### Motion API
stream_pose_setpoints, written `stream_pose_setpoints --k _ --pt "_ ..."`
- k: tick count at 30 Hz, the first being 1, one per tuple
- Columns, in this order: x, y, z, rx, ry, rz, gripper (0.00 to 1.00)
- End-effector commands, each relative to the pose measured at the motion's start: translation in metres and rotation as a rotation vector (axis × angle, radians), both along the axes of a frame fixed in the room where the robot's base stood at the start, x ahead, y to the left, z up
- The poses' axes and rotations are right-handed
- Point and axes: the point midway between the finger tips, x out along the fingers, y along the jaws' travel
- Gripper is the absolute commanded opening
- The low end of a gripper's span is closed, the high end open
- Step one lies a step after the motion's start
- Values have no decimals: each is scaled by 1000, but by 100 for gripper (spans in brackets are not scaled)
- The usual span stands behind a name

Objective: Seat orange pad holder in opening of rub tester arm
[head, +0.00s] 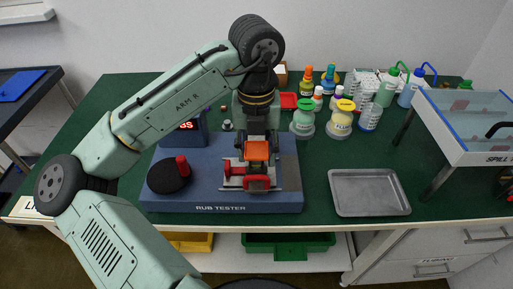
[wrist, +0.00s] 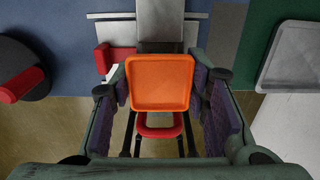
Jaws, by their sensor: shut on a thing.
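The orange pad holder (head: 257,151) is held between the fingers of my gripper (head: 258,139), above the blue rub tester (head: 220,207). In the wrist view the pad holder (wrist: 160,82) is a square, shallow tray shape between the two padded fingers of my gripper (wrist: 161,88). A grey bar of the tester (wrist: 160,35) shows just beyond the holder's far edge. The opening of the tester arm is not clearly visible; the holder and gripper cover that area. I cannot tell whether the holder touches the tester.
A black disc with a red knob (head: 170,176) is on the tester's left. Red clamp parts (head: 258,183) are at its front. A metal tray (head: 369,192) lies to the right. Several bottles (head: 341,118) stand behind, and a clear-walled tank (head: 470,125) is far right.

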Motion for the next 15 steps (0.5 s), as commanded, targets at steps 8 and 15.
stream_pose_setpoints --k 8,15 --pt "0 0 -6 0 -1 0 20" --pt "0 0 -11 0 -1 0 20"
